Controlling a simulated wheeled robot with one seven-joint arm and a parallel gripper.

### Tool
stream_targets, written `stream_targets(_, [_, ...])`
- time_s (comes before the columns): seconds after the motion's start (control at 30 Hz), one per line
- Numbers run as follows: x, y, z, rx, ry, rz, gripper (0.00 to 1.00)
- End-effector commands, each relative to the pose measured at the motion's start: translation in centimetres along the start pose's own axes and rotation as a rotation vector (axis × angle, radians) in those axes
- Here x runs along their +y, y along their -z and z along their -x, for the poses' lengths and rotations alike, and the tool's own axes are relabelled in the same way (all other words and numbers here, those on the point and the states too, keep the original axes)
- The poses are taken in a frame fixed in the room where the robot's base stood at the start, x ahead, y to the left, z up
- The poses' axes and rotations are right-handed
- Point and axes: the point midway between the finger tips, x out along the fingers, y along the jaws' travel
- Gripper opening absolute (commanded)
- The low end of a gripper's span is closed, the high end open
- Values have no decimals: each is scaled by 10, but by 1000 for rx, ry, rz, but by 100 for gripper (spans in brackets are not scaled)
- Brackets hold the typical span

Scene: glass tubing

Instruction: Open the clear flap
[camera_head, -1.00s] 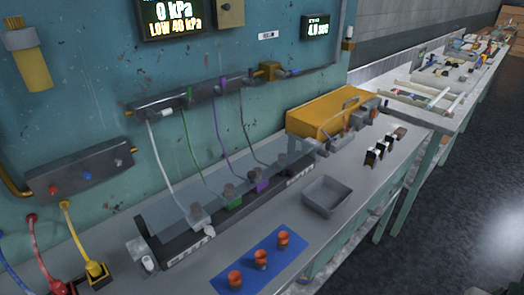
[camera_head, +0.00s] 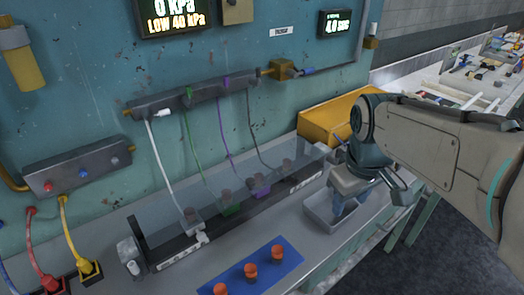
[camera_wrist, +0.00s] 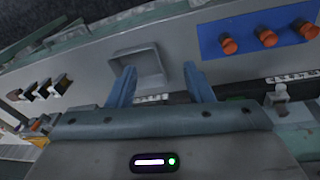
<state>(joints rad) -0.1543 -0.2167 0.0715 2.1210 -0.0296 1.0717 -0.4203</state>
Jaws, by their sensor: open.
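The clear flap (camera_head: 162,226) is a long, see-through panel over the black fixture (camera_head: 140,262) along the wall-side of the bench. It appears down over several small clips with coloured tubes. A pale knob (camera_head: 203,238) sits on its front side. My gripper (camera_head: 345,207) is to the right of the flap, pointing down above the grey tray (camera_head: 320,214). In the wrist view my gripper (camera_wrist: 161,82) has its two blue fingers spread apart with nothing between them, over the tray (camera_wrist: 150,64). The flap is mostly hidden by my gripper there.
A blue mat (camera_head: 290,256) with three orange-red pieces lies in front of the fixture. A yellow box (camera_head: 320,122) stands behind my gripper. Coloured tubes (camera_head: 155,165) hang from a wall manifold down to the fixture. Several small black-and-white items (camera_wrist: 45,90) show left in the wrist view.

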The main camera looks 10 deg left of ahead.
Motion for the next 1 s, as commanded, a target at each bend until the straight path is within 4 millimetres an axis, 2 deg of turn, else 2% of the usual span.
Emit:
stream_targets(0.03, [-6,31,11,-12,14,144,47])
stream_targets(0.2, [-35,115,33,-40,64,613,47])
stream_targets(0.3, [-58,157,40,-48,98,865,47])
stream_targets(0.43, [-86,197,46,-47,139,1128,47])
stream_targets(0.6, [-109,224,48,-40,173,1328,47])
stream_targets(0.77, [-115,230,43,-38,184,1384,47])
stream_targets(0.87, [-116,228,30,-40,185,1385,47])
stream_targets(1.0, [-119,224,4,-41,185,1383,47])
